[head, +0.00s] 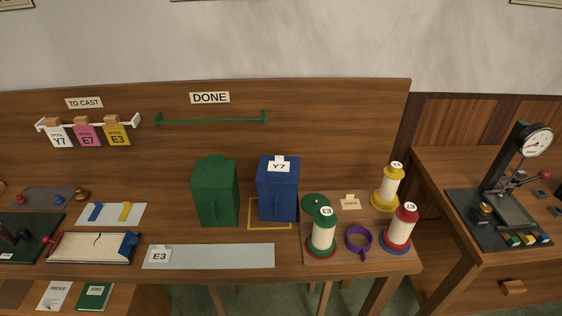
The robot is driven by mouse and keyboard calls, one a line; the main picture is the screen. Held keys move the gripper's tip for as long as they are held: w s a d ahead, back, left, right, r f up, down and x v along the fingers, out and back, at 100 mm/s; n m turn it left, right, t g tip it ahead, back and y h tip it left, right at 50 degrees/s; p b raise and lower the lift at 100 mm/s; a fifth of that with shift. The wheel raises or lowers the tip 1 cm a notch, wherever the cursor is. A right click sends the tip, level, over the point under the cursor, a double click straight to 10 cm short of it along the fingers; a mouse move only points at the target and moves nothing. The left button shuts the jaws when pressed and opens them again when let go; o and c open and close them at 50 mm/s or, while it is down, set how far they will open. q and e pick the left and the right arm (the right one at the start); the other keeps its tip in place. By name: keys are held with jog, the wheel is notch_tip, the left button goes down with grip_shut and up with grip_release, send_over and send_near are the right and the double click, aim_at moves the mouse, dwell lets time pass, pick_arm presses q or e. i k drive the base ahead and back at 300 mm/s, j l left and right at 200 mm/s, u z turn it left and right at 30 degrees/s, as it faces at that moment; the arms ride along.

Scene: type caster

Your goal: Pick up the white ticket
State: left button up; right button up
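A white ticket (58,136) marked Y7 hangs at the left end of the rail under the TO CAST sign (84,103). Beside it on the same rail hang a pink ticket (87,135) marked E7 and a yellow ticket (116,134) marked E3. Each has a brown clip or block at its top. Another white label (279,166) marked Y7 is on the blue box (278,197). A white card (160,256) marked E3 lies at the left end of a pale grey strip (222,257). Neither of my grippers shows in the head view.
A green box (215,196) stands left of the blue box. An empty green rail (210,119) hangs under the DONE sign (210,98). Red, green and yellow spools (398,230) and a purple ring (359,241) stand at the right. A gauge press (515,180) occupies the right-hand table.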

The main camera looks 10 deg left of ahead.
aim_at(59, 137)
jog(key=u, duration=1.8)
jog(key=i+j+z, duration=0.1)
jog(key=z, duration=0.3)
jog(key=j+z, duration=0.15)
jog(key=z, duration=0.25)
jog(key=j+z, duration=0.15)
jog(key=z, duration=0.25)
jog(key=j+z, duration=0.2)
jog(key=z, duration=0.2)
jog(key=j+z, duration=0.25)
jog(key=j, duration=0.3)
jog(key=k+j+z, duration=0.1)
jog(key=j+z, duration=0.2)
jog(key=j, duration=0.25)
